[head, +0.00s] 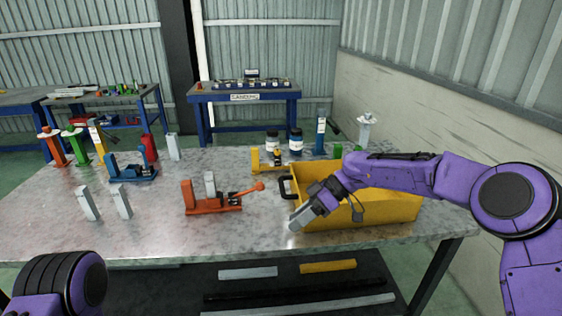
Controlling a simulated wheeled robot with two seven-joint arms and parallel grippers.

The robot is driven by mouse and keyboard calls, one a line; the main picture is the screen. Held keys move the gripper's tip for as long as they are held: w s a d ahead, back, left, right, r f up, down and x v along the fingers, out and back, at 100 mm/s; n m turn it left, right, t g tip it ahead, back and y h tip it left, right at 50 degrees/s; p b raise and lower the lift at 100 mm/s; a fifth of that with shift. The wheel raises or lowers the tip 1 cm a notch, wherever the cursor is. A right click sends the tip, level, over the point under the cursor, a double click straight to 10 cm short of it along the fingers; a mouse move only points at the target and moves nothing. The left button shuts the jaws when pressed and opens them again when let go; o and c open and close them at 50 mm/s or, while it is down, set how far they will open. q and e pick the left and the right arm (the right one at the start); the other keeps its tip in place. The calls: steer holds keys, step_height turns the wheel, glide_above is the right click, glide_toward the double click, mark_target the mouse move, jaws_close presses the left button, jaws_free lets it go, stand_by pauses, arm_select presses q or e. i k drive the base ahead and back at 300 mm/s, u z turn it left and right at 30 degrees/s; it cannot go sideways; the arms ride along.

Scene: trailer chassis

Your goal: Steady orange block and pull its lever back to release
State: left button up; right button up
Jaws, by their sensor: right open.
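The orange block (198,207) sits upright on the grey table, left of the yellow bin. Its orange lever (247,190) slants up to the right and ends in a round knob. A grey post (210,184) shows behind the block. My right gripper (299,218) is open, pointing down and left at the front left corner of the bin. It is right of the block and lever knob, apart from both. Nothing shows in its jaws. Part of my left arm shows at the bottom left, but its gripper is outside the view.
The yellow bin (372,208) stands under my right forearm. A blue clamp block (133,172) and two grey posts (104,202) stand to the left. The table front (150,237) is clear.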

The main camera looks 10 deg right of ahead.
mark_target(259, 186)
steer(key=i, duration=0.9)
steer(key=z, duration=0.05)
